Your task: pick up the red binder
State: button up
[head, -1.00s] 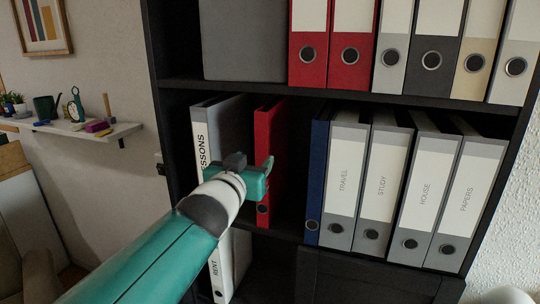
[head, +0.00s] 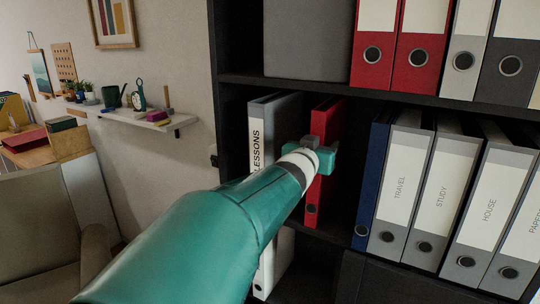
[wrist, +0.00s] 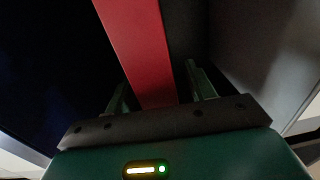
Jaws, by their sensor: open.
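A thin red binder (head: 313,208) stands upright on the middle shelf, between a grey binder labelled LESSONS (head: 257,135) and a dark blue binder (head: 370,185). My gripper (head: 324,157) is in front of its spine and hides part of it. In the wrist view the red binder (wrist: 137,45) runs between the two fingers of my open gripper (wrist: 158,88), with one finger on each side. Whether a finger touches it I cannot tell.
Gaps lie on both sides of the red binder. Several grey binders (head: 400,190) stand at right. The shelf above (head: 300,82) holds two other, wider red binders (head: 374,50). A small wall shelf (head: 150,121) and an armchair (head: 40,240) are at left.

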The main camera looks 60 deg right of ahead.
jog(key=shift+d, duration=1.05)
jog(key=shift+s, duration=0.1)
grip_shut()
jog(key=shift+r, duration=0.15)
dwell(0.4)
